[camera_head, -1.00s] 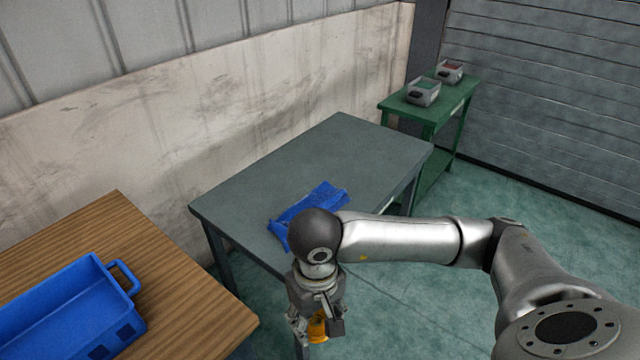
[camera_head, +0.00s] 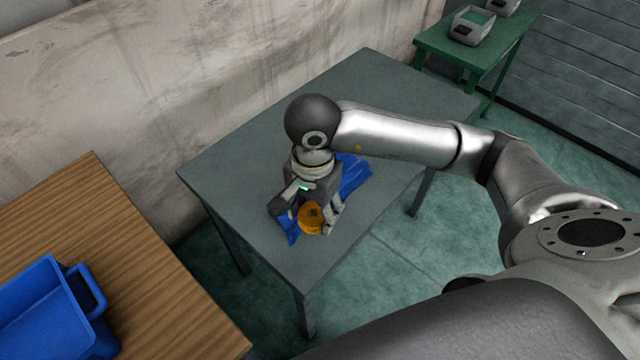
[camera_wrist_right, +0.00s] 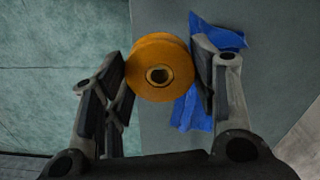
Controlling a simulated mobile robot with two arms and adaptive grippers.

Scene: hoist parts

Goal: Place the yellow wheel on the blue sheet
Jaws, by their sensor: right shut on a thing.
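The yellow wheel (camera_head: 312,218) is orange-yellow with a dark hub, held between the fingers of my right gripper (camera_head: 308,212). In the right wrist view the wheel (camera_wrist_right: 160,68) sits between the two fingertips of the gripper (camera_wrist_right: 162,75). The blue sheet (camera_head: 354,174) lies crumpled on the grey table (camera_head: 240,160), partly hidden by my right gripper and wrist. In the wrist view the sheet (camera_wrist_right: 190,112) shows beside and behind the wheel. Whether the wheel touches the sheet I cannot tell. My left gripper is not in view.
A wooden table (camera_head: 120,250) with a blue crate (camera_head: 75,310) stands at the left, with a gap to the grey table. A green table (camera_head: 490,45) with grey bins (camera_head: 472,27) stands at the back right. The grey table's left and back areas are clear.

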